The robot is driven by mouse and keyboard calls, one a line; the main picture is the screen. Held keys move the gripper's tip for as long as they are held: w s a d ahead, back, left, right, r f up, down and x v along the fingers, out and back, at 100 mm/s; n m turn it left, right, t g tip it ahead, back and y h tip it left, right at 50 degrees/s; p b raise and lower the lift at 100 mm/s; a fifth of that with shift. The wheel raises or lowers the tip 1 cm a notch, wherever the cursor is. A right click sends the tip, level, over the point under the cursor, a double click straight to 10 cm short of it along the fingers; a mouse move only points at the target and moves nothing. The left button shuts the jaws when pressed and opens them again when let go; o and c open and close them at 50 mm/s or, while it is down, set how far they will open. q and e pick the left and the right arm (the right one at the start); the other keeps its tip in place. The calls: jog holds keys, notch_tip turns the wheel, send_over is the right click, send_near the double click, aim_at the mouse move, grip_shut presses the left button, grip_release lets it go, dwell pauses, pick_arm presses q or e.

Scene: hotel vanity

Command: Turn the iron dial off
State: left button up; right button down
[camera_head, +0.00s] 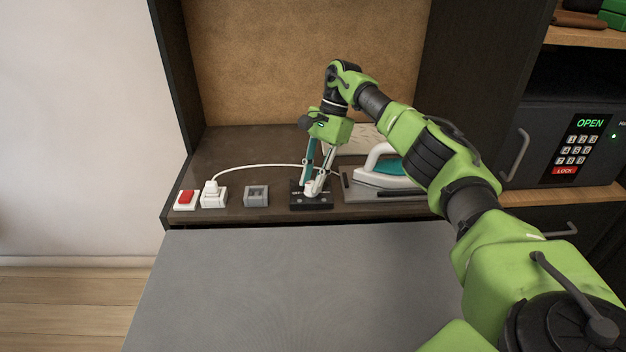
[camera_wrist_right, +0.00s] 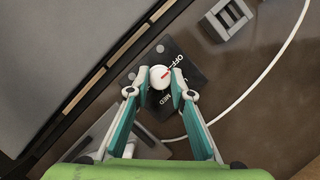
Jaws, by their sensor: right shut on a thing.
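The iron dial is a round white knob (camera_wrist_right: 159,77) with a red pointer line, on a black plate (camera_head: 298,203) marked "OFF" and "MED". In the right wrist view the red line points up and to the right, near the "OFF" lettering. My right gripper (camera_head: 313,192) reaches down onto the plate. In the right wrist view its fingertips (camera_wrist_right: 155,91) sit on both sides of the knob, shut on it. In the head view the fingers hide most of the knob. The iron (camera_head: 385,172), white and teal, rests on its stand to the right. My left gripper is not in view.
A safe (camera_head: 570,145) reading "OPEN" stands at the right.

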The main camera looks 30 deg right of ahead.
aim_at(313, 182)
jog(key=shift+n, duration=0.4)
jog(key=c, duration=1.8)
grip_release()
notch_tip(313, 182, up, 10)
